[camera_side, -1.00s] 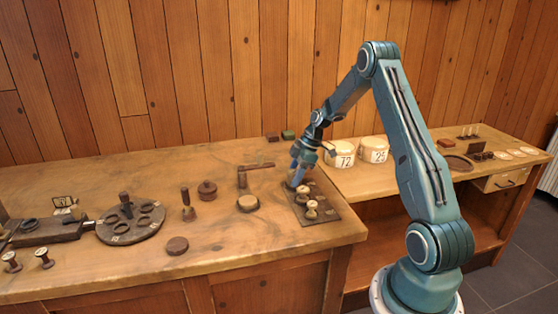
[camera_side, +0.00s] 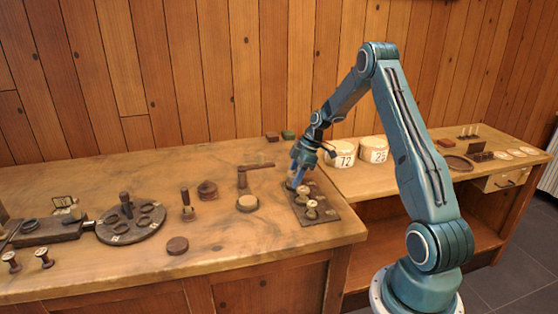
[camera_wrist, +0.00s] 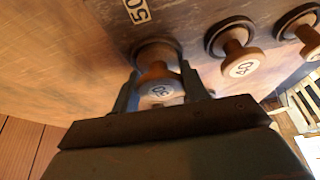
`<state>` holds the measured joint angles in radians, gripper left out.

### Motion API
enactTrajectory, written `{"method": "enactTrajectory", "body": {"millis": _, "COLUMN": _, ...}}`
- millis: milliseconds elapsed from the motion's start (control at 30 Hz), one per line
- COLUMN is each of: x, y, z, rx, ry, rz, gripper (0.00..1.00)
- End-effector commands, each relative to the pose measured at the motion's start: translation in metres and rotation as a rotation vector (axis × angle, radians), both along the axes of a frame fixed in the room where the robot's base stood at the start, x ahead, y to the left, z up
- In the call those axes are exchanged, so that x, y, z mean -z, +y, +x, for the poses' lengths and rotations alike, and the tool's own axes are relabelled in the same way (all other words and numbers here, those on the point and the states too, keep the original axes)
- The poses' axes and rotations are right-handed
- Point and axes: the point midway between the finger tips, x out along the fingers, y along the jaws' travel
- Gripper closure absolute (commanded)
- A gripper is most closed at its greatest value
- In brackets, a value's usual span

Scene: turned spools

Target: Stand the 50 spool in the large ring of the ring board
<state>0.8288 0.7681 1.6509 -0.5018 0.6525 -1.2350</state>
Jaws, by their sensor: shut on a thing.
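The 50 spool (camera_wrist: 158,80) is a wooden turned spool with a pale numbered end. It stands at its place on the dark spool board (camera_side: 328,214), beside a printed 50 label (camera_wrist: 138,10). My gripper (camera_wrist: 158,90) is shut on this spool, one finger on each side. In the side view, my gripper (camera_side: 297,182) is low at the board's far left end and largely hides the spool. The ring board, a round dark disc (camera_side: 113,238) with several rings and an upright knob, lies left on the bench.
A 40 spool (camera_wrist: 240,62) and another spool (camera_wrist: 306,35) stand beside the held one.

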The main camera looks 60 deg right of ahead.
Motion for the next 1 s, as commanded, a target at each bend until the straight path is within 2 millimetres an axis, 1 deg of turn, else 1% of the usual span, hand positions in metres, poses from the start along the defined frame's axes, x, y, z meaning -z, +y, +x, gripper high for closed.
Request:
{"method": "enactTrajectory", "body": {"millis": 833, "x": 0.0024, "y": 0.0001, "z": -0.0001, "rx": 0.000, "ry": 0.000, "rz": 0.000, "gripper": 0.78}}
{"method": "enactTrajectory", "body": {"millis": 867, "x": 0.0024, "y": 0.0001, "z": -0.0001, "rx": 0.000, "ry": 0.000, "rz": 0.000, "gripper": 0.50}}
{"method": "enactTrajectory", "body": {"millis": 933, "x": 0.0024, "y": 0.0001, "z": -0.0001, "rx": 0.000, "ry": 0.001, "rz": 0.001, "gripper": 0.36}}
{"method": "enactTrajectory", "body": {"millis": 967, "x": 0.0024, "y": 0.0002, "z": -0.0001, "rx": 0.000, "ry": 0.001, "rz": 0.001, "gripper": 0.32}}
{"method": "enactTrajectory", "body": {"millis": 1000, "x": 0.0025, "y": 0.0002, "z": -0.0001, "rx": 0.000, "ry": 0.001, "rz": 0.001, "gripper": 0.32}}
